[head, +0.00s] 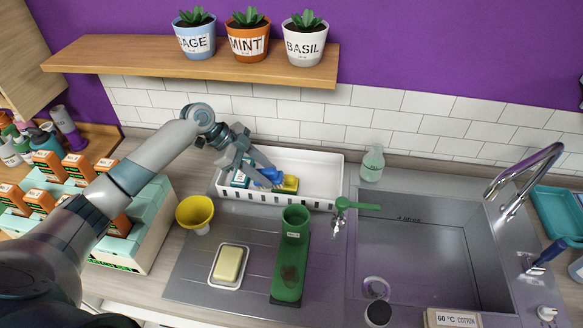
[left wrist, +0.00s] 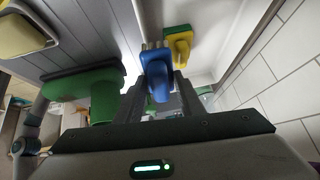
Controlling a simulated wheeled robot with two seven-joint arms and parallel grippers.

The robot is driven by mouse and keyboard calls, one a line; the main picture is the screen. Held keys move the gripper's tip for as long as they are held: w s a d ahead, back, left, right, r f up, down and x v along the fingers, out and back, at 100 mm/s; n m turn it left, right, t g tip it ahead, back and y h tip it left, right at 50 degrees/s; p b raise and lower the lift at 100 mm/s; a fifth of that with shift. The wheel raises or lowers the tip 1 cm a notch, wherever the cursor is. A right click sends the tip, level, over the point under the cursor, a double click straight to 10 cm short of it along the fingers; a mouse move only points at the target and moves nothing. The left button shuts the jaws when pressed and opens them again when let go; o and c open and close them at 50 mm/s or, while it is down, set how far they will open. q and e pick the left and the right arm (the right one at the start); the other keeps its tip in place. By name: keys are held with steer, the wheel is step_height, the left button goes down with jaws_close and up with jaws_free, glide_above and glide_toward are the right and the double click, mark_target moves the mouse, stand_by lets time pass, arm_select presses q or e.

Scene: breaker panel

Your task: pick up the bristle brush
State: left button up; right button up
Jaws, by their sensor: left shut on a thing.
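My left gripper (head: 256,170) is over the white basket, its fingers shut on a blue brush that I take for the bristle brush (head: 270,175). In the left wrist view the brush (left wrist: 157,75) sits between the fingertips (left wrist: 160,90), with pale bristles at its far end. Part of the brush is hidden by the fingers. I cannot tell whether it touches the basket. My right gripper is not in view.
The sink (head: 420,250) is right; a wooden shelf (head: 150,57) is above.

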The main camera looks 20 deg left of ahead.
arm_select(q)
steer(key=shift+s+a, duration=0.3)
steer(key=shift+a, duration=0.25)
steer(key=shift+s+a, duration=0.3)
steer(key=shift+a, duration=0.2)
steer(key=p, duration=0.1)
steer(key=a+r+p, duration=0.1)
steer(key=shift+s+r+g+y+p, duration=0.15)
steer(key=shift+s+g+y+p, duration=0.15)
steer(key=shift+y+p, duration=0.1)
steer(key=shift+s+a+r+g+y, duration=0.2)
steer(key=shift+s+a+g+y, duration=0.15)
steer(key=shift+a+y, duration=0.3)
steer(key=shift+s+a+r+g+y, duration=0.2)
steer(key=shift+s+a+y, duration=0.25)
steer(key=shift+a, duration=0.35)
steer(key=o, duration=0.5)
steer(key=c, duration=0.3)
steer(key=shift+c, duration=0.2)
steer(key=shift+f, duration=0.1)
